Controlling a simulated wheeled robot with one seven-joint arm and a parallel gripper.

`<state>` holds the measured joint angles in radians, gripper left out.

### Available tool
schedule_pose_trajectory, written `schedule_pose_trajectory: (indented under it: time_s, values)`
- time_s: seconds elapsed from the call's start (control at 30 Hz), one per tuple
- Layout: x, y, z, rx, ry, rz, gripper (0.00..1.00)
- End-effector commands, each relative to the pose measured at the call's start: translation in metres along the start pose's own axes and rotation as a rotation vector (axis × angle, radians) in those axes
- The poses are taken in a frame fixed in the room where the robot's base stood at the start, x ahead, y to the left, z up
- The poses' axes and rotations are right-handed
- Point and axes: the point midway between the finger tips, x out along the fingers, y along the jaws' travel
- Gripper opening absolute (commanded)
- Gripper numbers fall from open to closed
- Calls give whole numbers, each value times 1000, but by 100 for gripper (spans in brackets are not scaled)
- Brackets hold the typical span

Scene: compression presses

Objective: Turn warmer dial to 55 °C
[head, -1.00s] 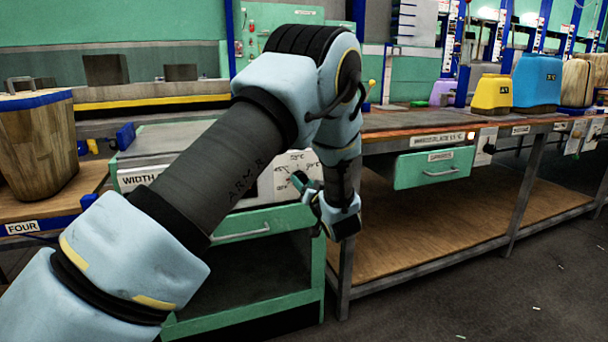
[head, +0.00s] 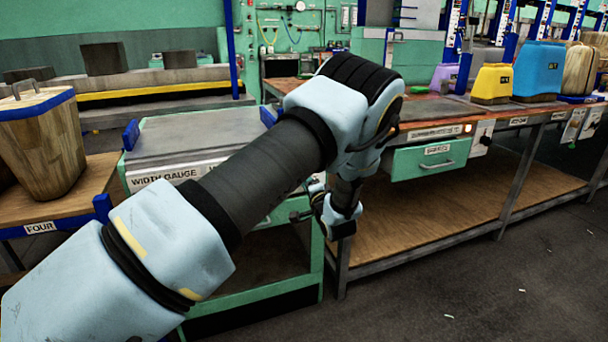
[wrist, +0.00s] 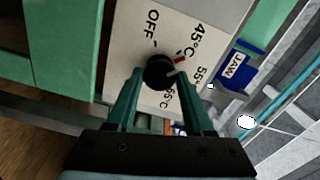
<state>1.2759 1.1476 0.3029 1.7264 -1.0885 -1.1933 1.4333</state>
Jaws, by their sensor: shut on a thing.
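The warmer dial (wrist: 157,72) is a round black knob on a white panel (wrist: 168,22) in the wrist view. The panel is printed OFF, 45°C, 55°C and 65°C. A red and white pointer mark (wrist: 179,65) by the knob points up and right, roughly between the 45°C and 55°C labels; I cannot tell its exact tick. My gripper (wrist: 160,80) has its green fingers on either side of the knob, shut on it. In the head view my gripper (head: 303,215) is at the bench's right front, and my arm hides the dial.
A blue JAW label (wrist: 235,67) is beside the panel. In the head view, the width gauge bench (head: 165,178) is left of my gripper. A green drawer (head: 430,158) hangs under the table at right. Open floor lies at front right.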

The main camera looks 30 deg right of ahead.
Motion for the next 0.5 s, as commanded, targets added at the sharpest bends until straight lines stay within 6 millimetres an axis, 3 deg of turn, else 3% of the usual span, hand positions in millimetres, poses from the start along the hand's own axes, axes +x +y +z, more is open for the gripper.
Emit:
schedule_pose_trajectory:
  time_s: [0.5]
  values:
    - [0,-1,-2,476,2,0,0]
